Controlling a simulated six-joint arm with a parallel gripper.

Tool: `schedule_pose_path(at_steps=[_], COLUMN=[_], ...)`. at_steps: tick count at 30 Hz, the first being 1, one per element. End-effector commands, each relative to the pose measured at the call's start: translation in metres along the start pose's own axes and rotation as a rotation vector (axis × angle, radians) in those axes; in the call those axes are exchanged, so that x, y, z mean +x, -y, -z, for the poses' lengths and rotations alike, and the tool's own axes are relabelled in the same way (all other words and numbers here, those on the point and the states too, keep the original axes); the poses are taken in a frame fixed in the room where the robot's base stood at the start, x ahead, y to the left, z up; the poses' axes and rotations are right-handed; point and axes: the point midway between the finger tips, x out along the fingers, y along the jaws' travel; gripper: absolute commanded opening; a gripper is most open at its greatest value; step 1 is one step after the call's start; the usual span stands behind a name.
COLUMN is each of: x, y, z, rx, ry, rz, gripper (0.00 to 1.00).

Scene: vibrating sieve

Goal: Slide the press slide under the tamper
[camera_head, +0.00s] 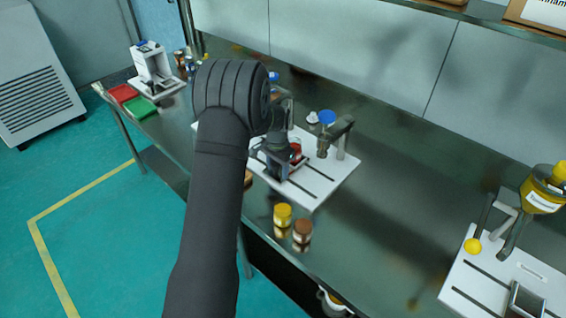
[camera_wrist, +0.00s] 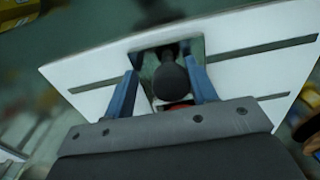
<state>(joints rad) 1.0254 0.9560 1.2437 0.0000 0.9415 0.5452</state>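The white press board (camera_head: 318,186) lies on the metal bench and has two dark slots; it also shows in the wrist view (camera_wrist: 95,98). My gripper (camera_head: 283,153) is low over this board in the head view. In the wrist view its two blue fingers (camera_wrist: 163,68) stand apart. A dark round-ended part, perhaps the tamper (camera_wrist: 171,82), shows between them with space at its sides. A square metallic frame, likely the press slide (camera_wrist: 197,47), lies around the fingertips. I cannot tell whether they touch it. A small red thing (camera_head: 296,147) is beside my gripper.
A post with a dark arm (camera_head: 338,136) stands at the board's right. Yellow (camera_head: 282,214) and brown (camera_head: 302,231) jars stand at the bench front. Another white station (camera_head: 484,281) with a yellow ball is at right. The bench between is clear.

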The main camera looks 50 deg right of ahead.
Motion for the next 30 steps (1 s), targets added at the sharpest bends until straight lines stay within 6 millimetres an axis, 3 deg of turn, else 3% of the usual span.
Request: schedule_pose_path(at_steps=[30], x=[0.000], y=[-0.062], z=[0.000], rx=[0.001], ry=[0.001], rz=[-0.001], gripper=[0.51])
